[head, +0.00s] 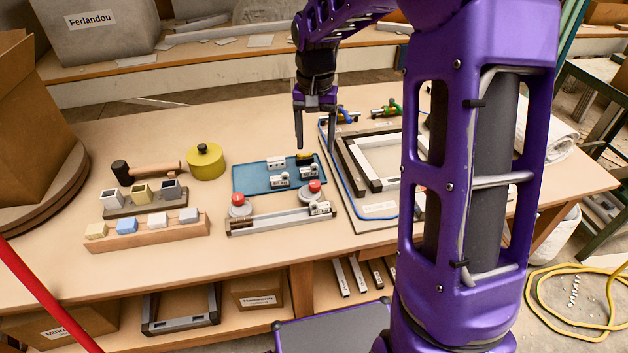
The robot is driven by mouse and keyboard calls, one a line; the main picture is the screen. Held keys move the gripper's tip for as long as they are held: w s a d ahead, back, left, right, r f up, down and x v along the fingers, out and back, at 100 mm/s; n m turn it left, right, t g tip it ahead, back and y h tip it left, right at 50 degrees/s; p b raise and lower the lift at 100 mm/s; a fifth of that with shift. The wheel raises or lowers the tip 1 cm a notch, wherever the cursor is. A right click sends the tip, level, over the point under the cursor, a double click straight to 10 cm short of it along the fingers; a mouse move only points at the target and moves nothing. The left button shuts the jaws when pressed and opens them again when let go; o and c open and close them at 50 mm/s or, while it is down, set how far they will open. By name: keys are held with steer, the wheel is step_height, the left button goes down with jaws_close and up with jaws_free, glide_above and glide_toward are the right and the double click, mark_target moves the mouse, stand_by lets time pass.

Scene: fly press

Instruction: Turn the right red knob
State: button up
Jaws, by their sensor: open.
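Two red knobs stand on the workbench in the head view, each on a round grey base. The right red knob (315,186) is near the front right corner of the blue tray. The left red knob (237,198) is a little nearer the front edge. My gripper (316,146) hangs above the back right of the blue tray, pointing down, with its two fingers apart and nothing seen between them. It is behind and above the right red knob, not touching it.
The blue tray (245,181) holds small white blocks. A metal rail (275,222) lies in front of the knobs. A grey frame (360,182) lies to the right. The bench's front strip is clear.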

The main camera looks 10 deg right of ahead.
mark_target(315, 183)
step_height(315, 183, down, 12)
steer(key=shift+f+b, duration=0.1)
steer(key=shift+b, duration=0.9)
jaws_close()
